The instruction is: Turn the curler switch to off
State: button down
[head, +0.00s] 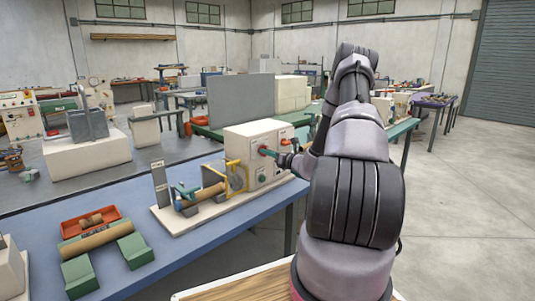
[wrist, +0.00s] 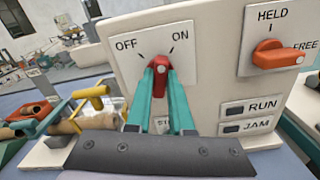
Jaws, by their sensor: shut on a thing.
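The curler switch is a red knob (wrist: 160,63) on a white plate marked OFF on the left and ON on the right. It is on the front of the pale machine box (head: 238,140). My gripper (wrist: 160,75) has its two teal fingers shut on the knob, one on each side. The knob's top shows between the fingertips, below and between the OFF and ON marks; I cannot tell exactly which mark it points to. In the head view my gripper (head: 272,153) reaches the box front from the right, and its fingers mostly hide the knob.
An orange HELD/FREE knob (wrist: 278,57) sits right of the switch, above RUN (wrist: 250,108) and JAM (wrist: 247,125) panels. A yellow guard (head: 236,175) and a brown tube (head: 203,195) are left of the box. A red tray (head: 76,232) stands on the blue bench.

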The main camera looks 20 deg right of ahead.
jog(key=n, duration=1.1)
dwell(0.5)
jog(key=c, duration=0.8)
grip_release()
jog(key=shift+s, duration=0.1)
jog(key=v, duration=1)
jog(key=shift+s+d, duration=0.2)
jog(key=shift+s, duration=0.1)
